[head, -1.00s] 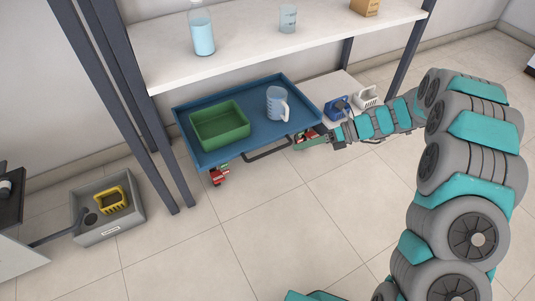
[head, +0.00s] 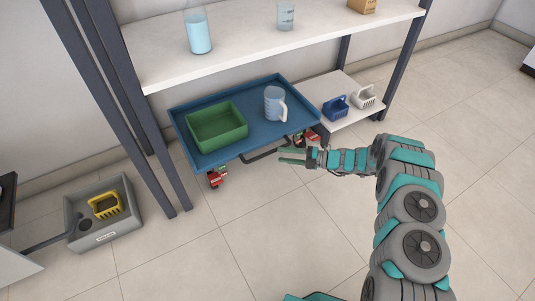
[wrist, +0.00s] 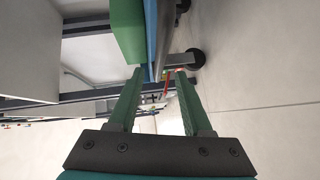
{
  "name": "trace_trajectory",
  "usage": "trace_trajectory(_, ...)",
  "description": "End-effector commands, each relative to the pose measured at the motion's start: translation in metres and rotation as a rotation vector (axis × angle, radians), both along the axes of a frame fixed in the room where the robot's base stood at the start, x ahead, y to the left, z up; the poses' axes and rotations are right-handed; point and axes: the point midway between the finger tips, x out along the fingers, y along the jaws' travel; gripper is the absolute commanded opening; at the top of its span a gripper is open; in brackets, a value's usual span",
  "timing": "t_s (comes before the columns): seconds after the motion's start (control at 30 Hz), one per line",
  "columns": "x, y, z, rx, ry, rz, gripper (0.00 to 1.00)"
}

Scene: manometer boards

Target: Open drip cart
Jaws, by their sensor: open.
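The drip cart is a blue tray cart (head: 250,108) under the white shelf, with red casters (head: 217,178) below. A dark bar handle (head: 264,153) runs along its front edge. A green bin (head: 217,127) and a clear measuring jug (head: 274,104) stand in the tray. My gripper (head: 281,156) is open and empty, its green fingers beside the right part of the handle, pointing left. I cannot tell whether they touch it. In the wrist view my gripper's fingers (wrist: 157,75) are apart, with the cart's blue side (wrist: 153,30) and a caster (wrist: 196,58) beyond them.
A white shelf (head: 255,48) with a bottle, a beaker and a box hangs above the cart. A low white shelf (head: 347,98) with blue and white baskets is at right. A grey box (head: 103,235) with a yellow basket stands at left. The front floor is clear.

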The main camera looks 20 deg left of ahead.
Motion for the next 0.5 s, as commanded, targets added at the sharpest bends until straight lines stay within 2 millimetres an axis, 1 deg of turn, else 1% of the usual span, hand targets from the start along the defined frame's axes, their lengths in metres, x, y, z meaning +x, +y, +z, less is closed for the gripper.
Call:
trace_trajectory(0.3, -0.005, 0.047, -0.007, 0.0, -0.003, 0.004, 0.5)
trace_trajectory(0.4, -0.006, 0.058, -0.008, -0.001, -0.004, 0.002, 0.5)
trace_trajectory(0.5, -0.006, 0.065, -0.009, -0.001, -0.005, 0.003, 0.5)
